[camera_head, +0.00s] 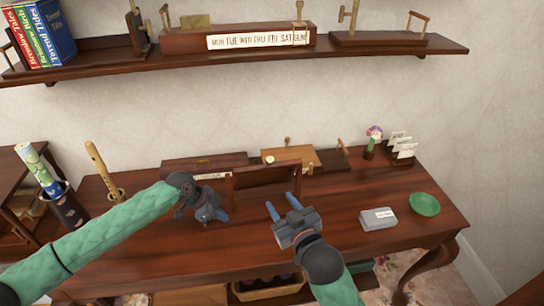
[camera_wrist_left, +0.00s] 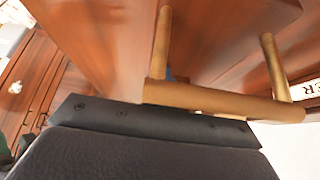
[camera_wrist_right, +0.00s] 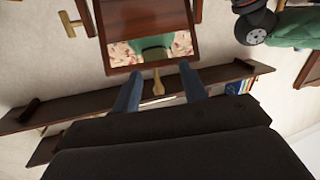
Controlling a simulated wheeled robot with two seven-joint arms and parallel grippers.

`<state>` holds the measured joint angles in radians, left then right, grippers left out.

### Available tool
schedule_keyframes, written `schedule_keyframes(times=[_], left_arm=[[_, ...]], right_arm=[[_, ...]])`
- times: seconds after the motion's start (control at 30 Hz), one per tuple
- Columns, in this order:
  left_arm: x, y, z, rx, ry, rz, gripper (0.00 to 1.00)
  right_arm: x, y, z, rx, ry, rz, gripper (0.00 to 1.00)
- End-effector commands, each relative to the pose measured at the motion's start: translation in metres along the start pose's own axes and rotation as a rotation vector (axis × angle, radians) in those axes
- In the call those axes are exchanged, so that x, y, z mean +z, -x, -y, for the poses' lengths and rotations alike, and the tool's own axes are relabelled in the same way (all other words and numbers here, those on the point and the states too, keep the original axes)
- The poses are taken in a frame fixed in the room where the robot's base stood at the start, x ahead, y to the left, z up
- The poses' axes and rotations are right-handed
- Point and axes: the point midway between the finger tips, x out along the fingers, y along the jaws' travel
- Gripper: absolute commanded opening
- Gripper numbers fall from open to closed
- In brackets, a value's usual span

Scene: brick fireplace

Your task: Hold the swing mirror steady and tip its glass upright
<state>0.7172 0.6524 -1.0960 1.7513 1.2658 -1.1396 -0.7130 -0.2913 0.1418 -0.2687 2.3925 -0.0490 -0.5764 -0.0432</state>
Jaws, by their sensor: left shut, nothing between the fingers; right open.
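The swing mirror (camera_head: 265,176) stands on the desk as a dark wooden frame between my grippers. In the right wrist view its glass (camera_wrist_right: 150,46) reflects something green and a patterned floor; I cannot tell its exact tilt. My left gripper (camera_head: 221,215) is shut and empty, just left of the mirror. In the left wrist view a brass bar handle (camera_wrist_left: 222,101) on a wooden piece fills the space before it, hiding most of the fingers. My right gripper (camera_head: 283,206) is open and empty, in front of the mirror's right side, apart from it.
On the desk (camera_head: 345,200), a grey box (camera_head: 378,219) and green bowl (camera_head: 425,204) sit at right. A flower vase (camera_head: 371,150) and card holder (camera_head: 403,158) stand behind. A flute in a holder (camera_head: 98,165) is at left. A shelf (camera_head: 110,66) runs above.

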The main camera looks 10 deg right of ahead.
Motion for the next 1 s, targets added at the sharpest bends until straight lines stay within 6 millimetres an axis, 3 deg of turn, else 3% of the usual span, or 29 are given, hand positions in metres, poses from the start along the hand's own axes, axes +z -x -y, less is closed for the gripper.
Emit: schedule_keyframes(times=[0.03, 0.1, 0.23, 0.47, 1.0], left_arm=[[0.0, 0.0, 0.0, 0.0, 0.0, 0.0, 0.0], [0.0, 0.0, 0.0, 0.0, 0.0, 0.0, 0.0], [0.0, 0.0, 0.0, 0.0, 0.0, 0.0, 0.0], [0.0, 0.0, 0.0, 0.0, 0.0, 0.0, 0.0], [0.0, 0.0, 0.0, 0.0, 0.0, 0.0, 0.0]], right_arm=[[-0.021, 0.001, -0.01, 0.013, -0.012, -0.025, 0.43], [-0.039, 0.002, -0.019, 0.024, -0.026, -0.044, 0.43], [-0.058, 0.004, -0.029, 0.035, -0.04, -0.064, 0.43], [-0.064, -0.011, -0.032, 0.037, -0.044, -0.07, 0.43], [-0.069, -0.091, -0.035, 0.037, -0.045, -0.068, 0.43]])
